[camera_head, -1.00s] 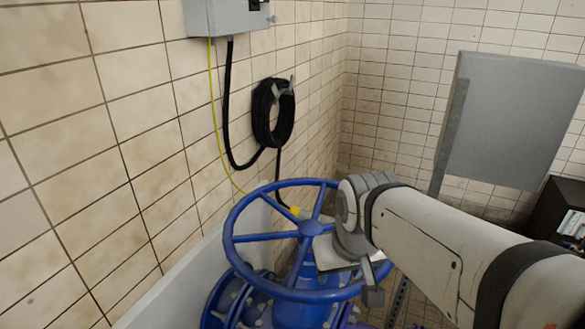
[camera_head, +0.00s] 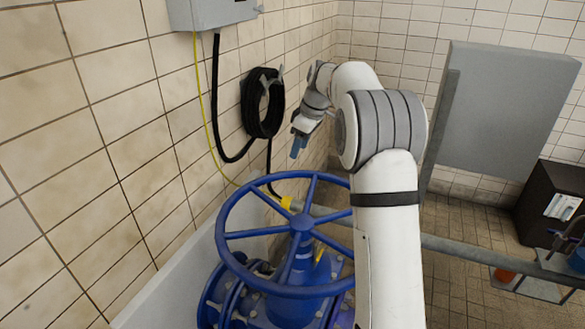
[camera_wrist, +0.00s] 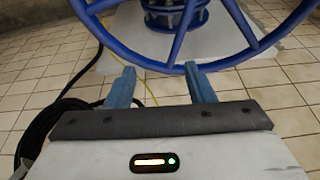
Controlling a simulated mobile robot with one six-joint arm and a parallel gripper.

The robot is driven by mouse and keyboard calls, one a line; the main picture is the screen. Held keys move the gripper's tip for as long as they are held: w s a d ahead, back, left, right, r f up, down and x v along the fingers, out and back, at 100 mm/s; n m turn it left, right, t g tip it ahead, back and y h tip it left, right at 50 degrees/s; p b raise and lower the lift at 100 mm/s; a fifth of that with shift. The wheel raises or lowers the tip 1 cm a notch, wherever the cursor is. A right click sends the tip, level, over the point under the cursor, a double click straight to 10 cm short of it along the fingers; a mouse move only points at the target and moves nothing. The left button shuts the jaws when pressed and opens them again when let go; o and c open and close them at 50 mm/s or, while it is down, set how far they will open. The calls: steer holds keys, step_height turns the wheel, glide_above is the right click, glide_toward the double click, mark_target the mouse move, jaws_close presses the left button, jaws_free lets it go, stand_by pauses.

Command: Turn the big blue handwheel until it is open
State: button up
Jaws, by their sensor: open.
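The big blue handwheel (camera_head: 262,232) sits on top of a blue valve body (camera_head: 300,310) in the lower middle of the head view. Its rim (camera_wrist: 180,66) crosses the top of the wrist view. My gripper (camera_head: 298,152) is above and behind the far side of the wheel in the head view, with its fingers pointing down. In the wrist view my gripper (camera_wrist: 160,80) is open with two blue fingers, nothing held between them. The fingertips appear close to the near rim; I cannot tell whether they touch it. My arm hides the wheel's right edge in the head view.
A coiled black hose (camera_head: 263,102) hangs on the tiled wall behind my gripper. A grey box (camera_head: 212,12) is at the top left. A grey panel (camera_head: 505,105) and a dark cabinet (camera_head: 545,205) stand at the right. A grey pipe (camera_head: 480,250) runs behind my arm.

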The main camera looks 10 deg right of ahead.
steer(key=w+d+f+n+p, duration=0.1)
steer(key=w+d+f+n, duration=0.15)
steer(key=w+f, duration=0.4)
steer(key=n+y, duration=0.2)
steer(key=n, duration=0.1)
glide_toward(292, 172)
steer(key=shift+w+a+f+g+p, duration=0.3)
steer(key=shift+a+f+p, duration=0.05)
steer(key=shift+a+f, duration=0.3)
steer(key=p+x, duration=0.2)
steer(key=x, duration=0.5)
steer(key=shift+f, duration=0.35)
steer(key=shift+c, duration=0.2)
steer(key=shift+w+f, duration=0.1)
jaws_close()
steer(key=shift+f, duration=0.1)
